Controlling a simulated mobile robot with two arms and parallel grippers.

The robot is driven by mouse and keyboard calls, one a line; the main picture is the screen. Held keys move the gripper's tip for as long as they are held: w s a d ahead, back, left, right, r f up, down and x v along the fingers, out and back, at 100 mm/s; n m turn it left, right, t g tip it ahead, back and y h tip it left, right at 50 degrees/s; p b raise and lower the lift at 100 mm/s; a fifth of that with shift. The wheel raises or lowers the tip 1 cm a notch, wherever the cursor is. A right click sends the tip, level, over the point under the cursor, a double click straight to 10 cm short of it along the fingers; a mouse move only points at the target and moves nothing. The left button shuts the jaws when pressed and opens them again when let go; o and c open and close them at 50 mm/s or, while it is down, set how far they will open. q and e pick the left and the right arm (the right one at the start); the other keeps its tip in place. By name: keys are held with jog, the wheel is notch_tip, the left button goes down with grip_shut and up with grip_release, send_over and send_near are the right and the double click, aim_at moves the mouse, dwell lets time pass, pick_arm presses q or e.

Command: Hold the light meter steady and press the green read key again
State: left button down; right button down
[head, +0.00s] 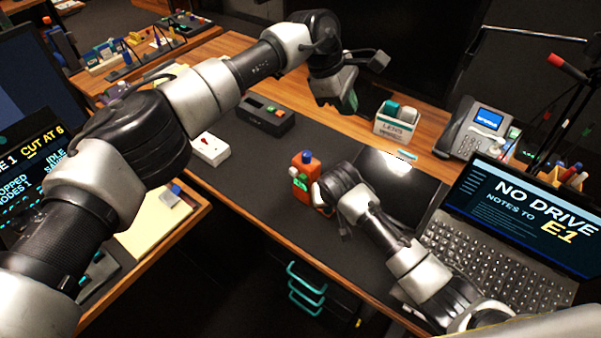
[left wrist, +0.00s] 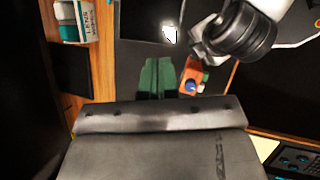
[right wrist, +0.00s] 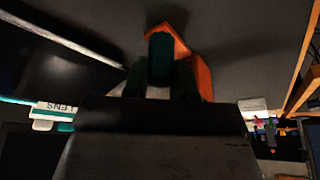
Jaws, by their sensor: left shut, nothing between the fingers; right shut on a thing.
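The orange light meter (head: 303,169) stands upright on the dark desk mat, with a blue cap on top and a small green patch low on its front. I cannot tell whether that patch is the read key or a display. My right gripper (head: 319,193) is shut on the meter from its right side; the orange body also shows behind its fingers in the right wrist view (right wrist: 203,78). My left gripper (head: 349,102) is shut and empty, up and behind the meter, apart from it. In the left wrist view the meter (left wrist: 189,73) lies just right of the green fingertips (left wrist: 158,76).
A dark box with coloured buttons (head: 265,115) and a white switch box (head: 210,149) stand left of the meter. A lens box (head: 395,124), a phone (head: 474,127) and a laptop (head: 500,236) are to the right. The mat (head: 250,181) before the meter is clear.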

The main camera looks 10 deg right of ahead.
pick_arm(q)
jog(key=s+d+f+n+t+h, duration=0.1)
jog(key=s+d+f+n+h, duration=0.25)
jog(key=d+h, duration=0.35)
jog(key=n+t+h, duration=0.2)
jog(key=n+t, duration=1.2)
jog(key=n, duration=0.2)
send_over(303, 179)
jog(key=w+d, duration=0.2)
jog(key=d, duration=0.3)
notch_tip(303, 179, down, 2)
jog(key=f, duration=0.1)
jog(key=s+a+f+n+t+y, duration=0.3)
jog(key=s+a+f+n+y, duration=0.7)
jog(key=a+f+n+y, duration=0.3)
jog(key=shift+s+a+n+y, duration=0.2)
jog(key=shift+a+n+y, duration=0.1)
jog(key=shift+a+n, duration=0.6)
jog(key=shift+m, duration=0.25)
jog(key=w+d, duration=0.6)
jog(key=shift+d, duration=0.2)
jog(key=shift+w+d, duration=0.2)
jog(key=shift+d, duration=0.15)
